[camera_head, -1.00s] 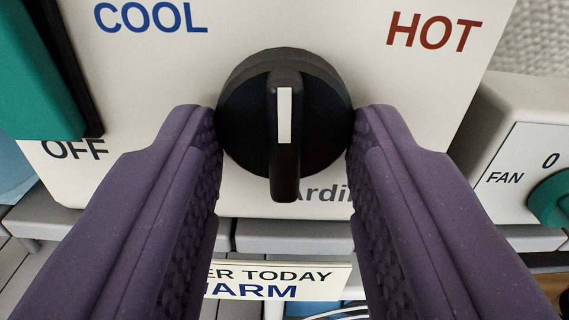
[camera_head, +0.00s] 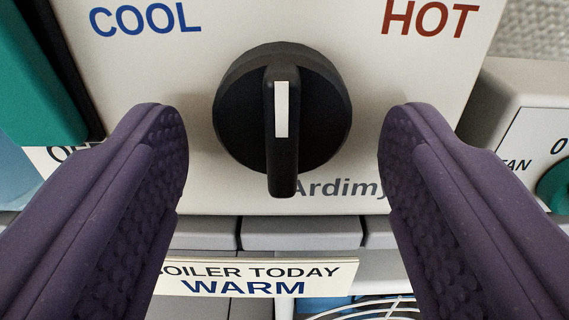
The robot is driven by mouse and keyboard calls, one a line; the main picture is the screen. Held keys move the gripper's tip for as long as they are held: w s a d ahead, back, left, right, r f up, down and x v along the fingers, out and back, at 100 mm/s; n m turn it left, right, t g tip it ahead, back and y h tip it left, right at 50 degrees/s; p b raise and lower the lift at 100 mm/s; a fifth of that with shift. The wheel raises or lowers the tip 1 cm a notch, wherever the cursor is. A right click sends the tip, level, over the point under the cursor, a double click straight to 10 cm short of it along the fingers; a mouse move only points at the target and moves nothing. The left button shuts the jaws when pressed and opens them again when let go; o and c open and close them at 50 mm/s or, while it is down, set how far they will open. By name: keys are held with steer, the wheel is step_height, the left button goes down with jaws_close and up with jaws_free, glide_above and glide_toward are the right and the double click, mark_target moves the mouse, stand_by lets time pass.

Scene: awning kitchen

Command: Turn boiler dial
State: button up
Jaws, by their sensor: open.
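The boiler dial (camera_head: 240,115) is a round black knob with a raised grip bar and a white pointer line. The line points straight up, between the blue word COOL (camera_head: 146,18) and the red word HOT (camera_head: 430,18) on the white boiler panel (camera_head: 290,30). My gripper (camera_head: 283,140) is open. Its two purple padded fingers stand to the left and right of the dial, with a clear gap on each side, touching nothing that I can see. The fingers hide part of the panel's lower corners.
Below the panel a white sign (camera_head: 255,277) reads "BOILER TODAY WARM", its left end partly hidden by a finger. A green part (camera_head: 38,80) stands at the upper left. A white box with a green fan knob (camera_head: 555,187) is close on the right.

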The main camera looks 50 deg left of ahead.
steer(key=p+v, duration=0.1)
steer(key=v, duration=0.6)
steer(key=shift+s+d+p, duration=0.25)
steer(key=shift+d+p, duration=0.05)
steer(key=shift+p, duration=0.05)
steer(key=w+d+r+m+t+h, duration=0.1)
steer(key=w+d+r+t+h, duration=0.1)
steer(key=w+d+r+h, duration=0.6)
steer(key=s+d+r+m+t+h+b, duration=0.1)
steer(key=d+r+m, duration=0.15)
steer(key=r, duration=0.35)
steer(key=d+r+m+t+h, duration=0.1)
steer(key=d+r, duration=0.3)
steer(key=r, duration=0.3)
steer(key=s+d+r+m+h, duration=0.1)
steer(key=s+d+r, duration=0.3)
steer(key=s+r, duration=0.4)
steer(key=s+d+r+m+h+b, duration=0.1)
steer(key=s+d+r+m, duration=0.3)
steer(key=s+r, duration=0.5)
step_height(320, 180, up, 3)
steer(key=shift+s+r+g+h, duration=0.25)
steer(key=shift+g+h, duration=0.05)
steer(key=shift+h, duration=0.4)
steer(key=shift+d, duration=0.15)
